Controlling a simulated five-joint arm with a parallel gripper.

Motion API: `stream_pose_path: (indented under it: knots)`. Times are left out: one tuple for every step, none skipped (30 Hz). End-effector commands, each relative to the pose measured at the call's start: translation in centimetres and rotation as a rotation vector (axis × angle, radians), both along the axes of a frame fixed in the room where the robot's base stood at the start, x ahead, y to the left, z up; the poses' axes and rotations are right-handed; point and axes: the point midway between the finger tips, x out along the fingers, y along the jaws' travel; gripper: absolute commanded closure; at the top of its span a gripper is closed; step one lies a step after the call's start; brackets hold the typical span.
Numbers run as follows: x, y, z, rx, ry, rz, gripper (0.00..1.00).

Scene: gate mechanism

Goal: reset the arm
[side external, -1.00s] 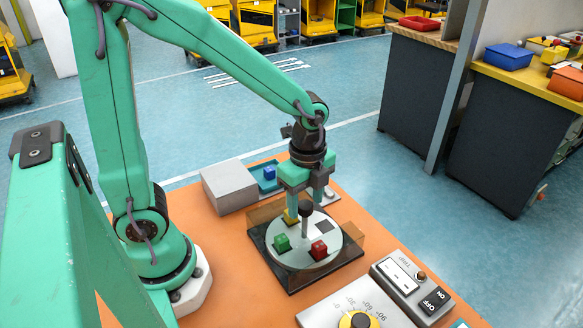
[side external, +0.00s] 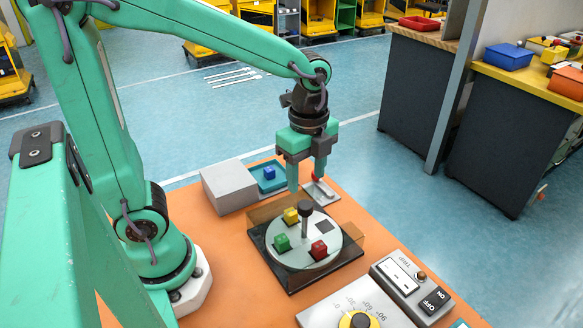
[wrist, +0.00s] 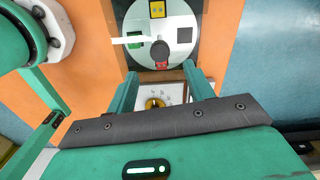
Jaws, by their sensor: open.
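My gripper (side external: 307,182) is open and empty, with its fingers pointing down above the far side of the round pale disc (side external: 288,258). Its fingers also show in the wrist view (wrist: 160,84). A post with a black knob (side external: 305,208) stands on the disc, just below and apart from the fingers.
A red-tipped part (side external: 316,178) on a grey plate (side external: 326,196) is close to the fingers. A dial (side external: 357,322) and a switch panel (side external: 410,288) lie in front.

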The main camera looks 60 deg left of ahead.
Motion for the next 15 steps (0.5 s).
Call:
stream_pose_path:
  knots:
    - [0.0, 0.0, 0.0, 0.000, -0.001, 0.002, 0.48]
    - [0.0, 0.0, 0.0, -0.001, -0.002, 0.005, 0.48]
    - [-0.1, 0.1, 0.1, 0.000, -0.004, 0.011, 0.48]
    - [-0.1, 0.1, 0.2, -0.002, -0.007, 0.018, 0.48]
    - [-0.1, 0.1, 0.2, -0.002, -0.011, 0.028, 0.48]
    - [-0.2, 0.2, 0.4, -0.003, -0.018, 0.047, 0.48]
    - [-0.3, 0.3, 0.5, -0.004, -0.024, 0.064, 0.48]
    - [-0.4, 0.4, 0.7, -0.006, -0.032, 0.086, 0.48]
    - [-0.6, 0.6, 0.9, -0.009, -0.044, 0.118, 0.48]
    - [-0.7, 0.7, 1.1, -0.012, -0.053, 0.147, 0.48]
    - [-0.9, 0.8, 1.3, -0.015, -0.065, 0.179, 0.48]
    - [-1.1, 1.0, 1.6, -0.021, -0.081, 0.226, 0.48]
    - [-1.3, 1.2, 1.9, -0.026, -0.094, 0.264, 0.48]
    - [-1.6, 1.4, 2.1, -0.031, -0.107, 0.305, 0.48]
    - [-1.9, 1.6, 2.5, -0.040, -0.127, 0.362, 0.48]
